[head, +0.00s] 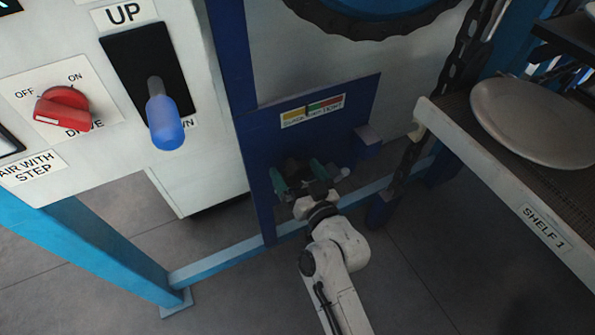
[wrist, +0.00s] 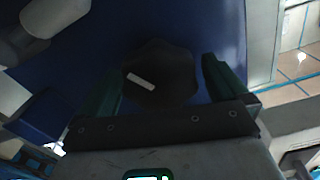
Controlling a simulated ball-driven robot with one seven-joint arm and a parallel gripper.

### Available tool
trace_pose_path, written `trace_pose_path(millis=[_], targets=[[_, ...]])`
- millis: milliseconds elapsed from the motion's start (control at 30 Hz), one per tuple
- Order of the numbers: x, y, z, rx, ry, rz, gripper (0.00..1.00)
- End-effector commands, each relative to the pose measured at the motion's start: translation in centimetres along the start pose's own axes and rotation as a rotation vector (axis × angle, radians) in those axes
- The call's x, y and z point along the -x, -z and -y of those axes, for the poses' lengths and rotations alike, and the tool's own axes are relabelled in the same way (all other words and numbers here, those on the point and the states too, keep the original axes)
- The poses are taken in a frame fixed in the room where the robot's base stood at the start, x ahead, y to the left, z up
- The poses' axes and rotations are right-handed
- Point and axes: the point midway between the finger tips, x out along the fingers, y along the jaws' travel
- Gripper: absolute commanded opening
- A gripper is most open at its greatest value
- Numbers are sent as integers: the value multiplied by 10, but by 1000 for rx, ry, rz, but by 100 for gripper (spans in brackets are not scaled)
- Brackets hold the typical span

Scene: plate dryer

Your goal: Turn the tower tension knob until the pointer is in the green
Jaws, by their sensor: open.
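The tension knob (wrist: 170,88) is dark and lobed, with a white index line that tilts down to the right in the wrist view. It sits on a dark blue panel (head: 352,103). My gripper (head: 305,178) is at the lower part of this panel; in the wrist view its two fingers (wrist: 163,78) stand apart, one on each side of the knob. I cannot tell whether they touch it. In the head view the gripper largely hides the knob. Above it is the gauge strip (head: 312,110) with yellow, green and red bands; its pointer is too small to make out.
A control box with a red drive switch (head: 62,108) and a blue-handled lever (head: 164,122) stands at the left. A shelf (head: 470,150) with a plate (head: 530,122) is at the right. A small ledge (head: 369,135) juts from the panel. A chain (head: 448,75) runs beside it.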

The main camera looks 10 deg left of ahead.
Motion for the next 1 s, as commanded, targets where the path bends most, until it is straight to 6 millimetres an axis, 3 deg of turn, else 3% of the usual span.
trace_pose_path(millis=[267, 800, 1000], targets=[[-2, -1, 0, -1, -1, 1, 100], [-1, 0, 0, -1, -1, 1, 50], [-1, 1, 0, -69, -1, 1, 48]])
